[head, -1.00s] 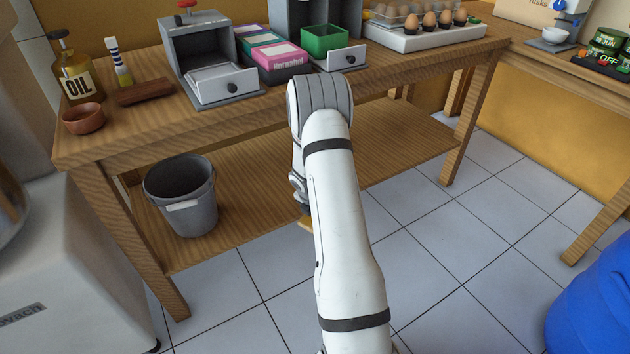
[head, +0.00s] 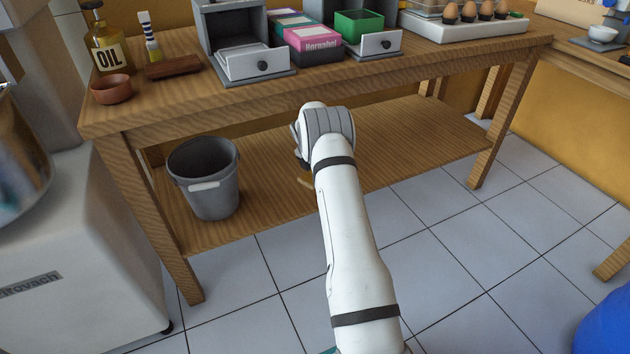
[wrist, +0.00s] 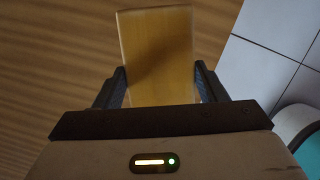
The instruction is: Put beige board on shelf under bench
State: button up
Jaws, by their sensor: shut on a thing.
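The beige board (wrist: 158,45) is between the two fingers of my gripper (wrist: 160,88) in the wrist view, and the gripper is shut on it. Behind the board in that view is brown wood grain. In the head view only a small edge of the board (head: 306,183) shows beside my arm, in front of the lower shelf; my arm hides the rest. The shelf (head: 400,140) runs under the wooden bench (head: 200,110). I cannot tell whether the board touches the shelf.
A grey bucket (head: 205,178) stands on the shelf's left part. The shelf right of my arm is clear. Bench legs stand at the left front (head: 160,220) and right (head: 492,130). A white machine (head: 75,260) is at the left, a blue object (head: 608,325) at the lower right.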

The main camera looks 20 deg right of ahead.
jog(key=shift+w, duration=0.3)
jog(key=shift+f+b, duration=1.1)
jog(key=shift+f, duration=0.6)
jog(key=shift+f, duration=0.5)
jog(key=shift+f, duration=0.1)
jog(key=o, duration=1.1)
jog(key=shift+s, duration=0.1)
